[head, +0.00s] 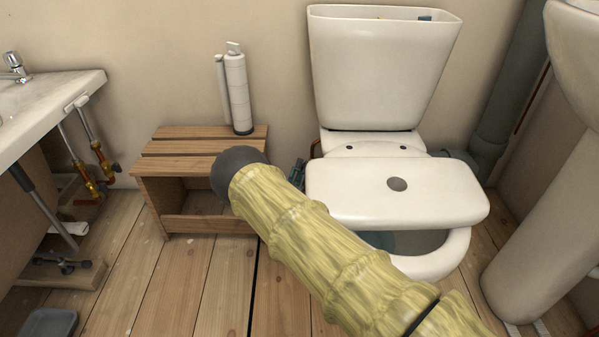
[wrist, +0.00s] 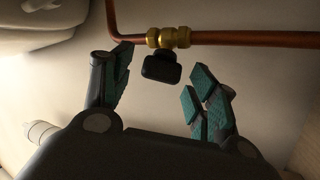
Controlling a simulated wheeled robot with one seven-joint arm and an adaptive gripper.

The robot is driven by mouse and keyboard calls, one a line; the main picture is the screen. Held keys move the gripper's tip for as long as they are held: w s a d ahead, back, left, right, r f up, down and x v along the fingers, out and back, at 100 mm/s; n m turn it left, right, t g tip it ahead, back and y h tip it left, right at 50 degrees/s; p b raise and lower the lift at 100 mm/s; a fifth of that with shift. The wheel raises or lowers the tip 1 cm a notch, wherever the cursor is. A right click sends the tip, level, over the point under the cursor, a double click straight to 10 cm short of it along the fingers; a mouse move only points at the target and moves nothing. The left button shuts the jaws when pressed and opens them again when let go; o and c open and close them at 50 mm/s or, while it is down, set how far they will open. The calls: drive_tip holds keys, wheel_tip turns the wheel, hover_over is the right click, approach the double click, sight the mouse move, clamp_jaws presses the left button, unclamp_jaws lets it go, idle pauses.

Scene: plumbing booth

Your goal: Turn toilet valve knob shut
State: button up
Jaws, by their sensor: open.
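The toilet valve knob (wrist: 161,68) is a small black handle below a brass valve body (wrist: 168,38) on a copper pipe (wrist: 250,39) in the wrist view. My gripper (wrist: 158,88) is open, with teal-padded fingers on either side of the knob and a gap to it on both sides. The knob lies between and slightly beyond the fingertips. In the head view my arm reaches down beside the toilet (head: 384,70), and a bit of my gripper (head: 297,172) shows left of the bowl. The knob is hidden there.
A wooden step stool (head: 205,145) carrying a white cylinder pump (head: 237,92) stands left of the toilet. A sink (head: 45,105) with pipes is at far left. A white pedestal (head: 545,235) and grey drain pipe (head: 508,90) stand at right. Bare floorboards lie in front.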

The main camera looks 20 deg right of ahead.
drive_tip(key=c, duration=1)
drive_tip(key=shift+f+h, duration=0.1)
drive_tip(key=shift+h, duration=0.2)
drive_tip(key=shift+m+h+b, duration=0.45)
drive_tip(key=shift+m+h, duration=0.05)
drive_tip(key=shift+m, duration=0.4)
drive_tip(key=o, duration=1)
